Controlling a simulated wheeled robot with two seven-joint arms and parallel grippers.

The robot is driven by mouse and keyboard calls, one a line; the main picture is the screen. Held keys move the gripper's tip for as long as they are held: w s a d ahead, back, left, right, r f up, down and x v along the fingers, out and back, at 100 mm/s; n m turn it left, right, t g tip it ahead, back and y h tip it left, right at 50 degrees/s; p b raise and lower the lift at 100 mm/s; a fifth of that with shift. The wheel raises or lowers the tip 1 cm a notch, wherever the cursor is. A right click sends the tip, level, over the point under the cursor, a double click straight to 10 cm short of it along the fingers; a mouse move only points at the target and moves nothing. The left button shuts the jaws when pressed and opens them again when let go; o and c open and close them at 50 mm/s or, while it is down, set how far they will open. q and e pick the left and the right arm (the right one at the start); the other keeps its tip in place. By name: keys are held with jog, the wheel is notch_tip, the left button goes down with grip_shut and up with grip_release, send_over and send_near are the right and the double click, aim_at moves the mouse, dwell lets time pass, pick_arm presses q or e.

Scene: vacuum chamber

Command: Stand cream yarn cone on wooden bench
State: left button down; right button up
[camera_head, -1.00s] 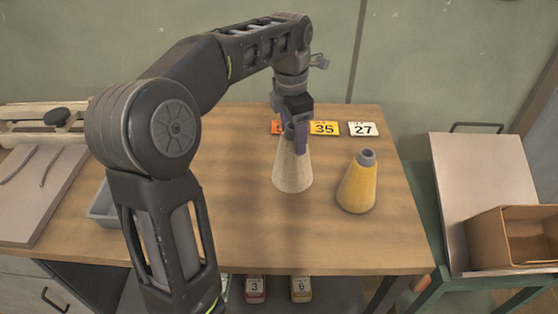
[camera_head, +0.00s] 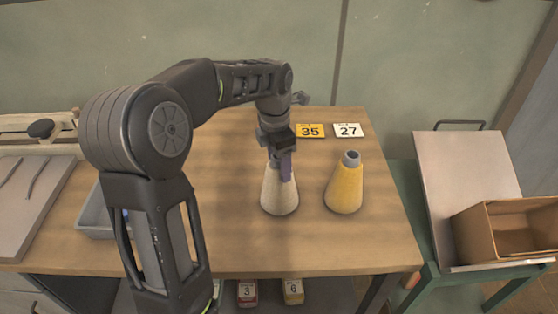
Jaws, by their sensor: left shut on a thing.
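The cream yarn cone (camera_head: 279,198) is upright over the wooden bench (camera_head: 300,247), left of a yellow cone. My left gripper (camera_head: 284,172) comes down from above and is shut on the cream cone's narrow top, which the fingers mostly hide. I cannot tell whether the cone's base touches the bench top. My right gripper is not in view.
The yellow cone (camera_head: 345,190) stands close to the right of the cream one. Number cards 35 (camera_head: 310,131) and 27 (camera_head: 347,130) are at the back. A grey tray (camera_head: 92,222) is at left, and a cardboard box (camera_head: 505,232) is on the right-hand table. The bench front is clear.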

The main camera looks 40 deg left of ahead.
pick_arm(q)
jog(key=shift+c, duration=1.6)
grip_release()
notch_tip(320, 180, up, 12)
jog(key=s, duration=0.1)
jog(key=shift+p, duration=0.3)
